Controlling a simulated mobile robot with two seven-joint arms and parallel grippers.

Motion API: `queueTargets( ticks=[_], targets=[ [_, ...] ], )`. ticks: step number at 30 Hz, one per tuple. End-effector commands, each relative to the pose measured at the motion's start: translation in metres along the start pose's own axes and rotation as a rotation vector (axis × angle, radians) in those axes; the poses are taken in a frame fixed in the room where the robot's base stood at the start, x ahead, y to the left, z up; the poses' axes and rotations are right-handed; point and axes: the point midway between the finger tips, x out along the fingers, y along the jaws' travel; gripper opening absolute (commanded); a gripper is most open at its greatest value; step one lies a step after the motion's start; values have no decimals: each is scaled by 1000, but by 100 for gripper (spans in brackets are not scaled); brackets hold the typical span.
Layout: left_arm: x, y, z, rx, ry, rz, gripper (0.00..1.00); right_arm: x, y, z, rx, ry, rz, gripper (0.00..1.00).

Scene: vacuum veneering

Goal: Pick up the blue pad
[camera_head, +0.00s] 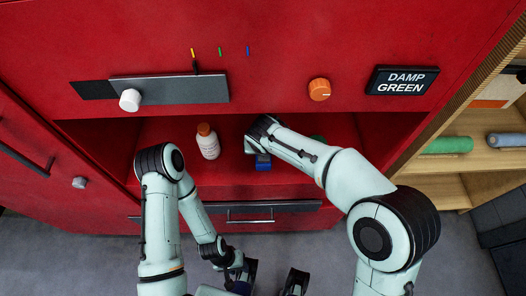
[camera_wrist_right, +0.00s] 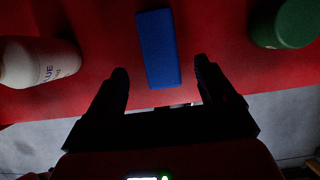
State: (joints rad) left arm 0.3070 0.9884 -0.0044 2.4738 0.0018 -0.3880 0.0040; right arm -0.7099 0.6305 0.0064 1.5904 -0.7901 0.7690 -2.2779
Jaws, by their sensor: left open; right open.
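The blue pad (camera_head: 263,162) lies on the red shelf of the open recess, partly hidden by my right wrist in the head view. In the right wrist view the blue pad (camera_wrist_right: 158,45) is a long block, pointing away from me. My right gripper (camera_wrist_right: 160,78) is open and empty, with the near end of the pad showing between its dark fingertips. I cannot tell whether it touches the pad. My left gripper (camera_head: 272,276) is open and empty at the bottom of the head view, low in front of the red cabinet.
A white bottle with an orange cap (camera_head: 207,142) stands left of the pad. A green container (camera_wrist_right: 297,22) stands to its right, mostly hidden in the head view. The recess's upper front panel carries an orange knob (camera_head: 319,89) and a DAMP GREEN sign (camera_head: 402,81). Wooden shelves (camera_head: 455,165) stand at right.

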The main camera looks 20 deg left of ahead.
Motion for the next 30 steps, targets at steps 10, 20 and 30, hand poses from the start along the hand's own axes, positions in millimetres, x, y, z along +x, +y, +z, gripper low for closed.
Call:
queueTargets(
  ticks=[10,20,30],
  targets=[
    [3,-1,-1,0,4,1,43,46,0,4,1,2,0,83],
    [3,0,-2,1,5,1,43,52,0,5,2,-1,1,83],
    [2,0,-2,1,6,1,43,55,0,4,2,0,1,83]
  ],
)
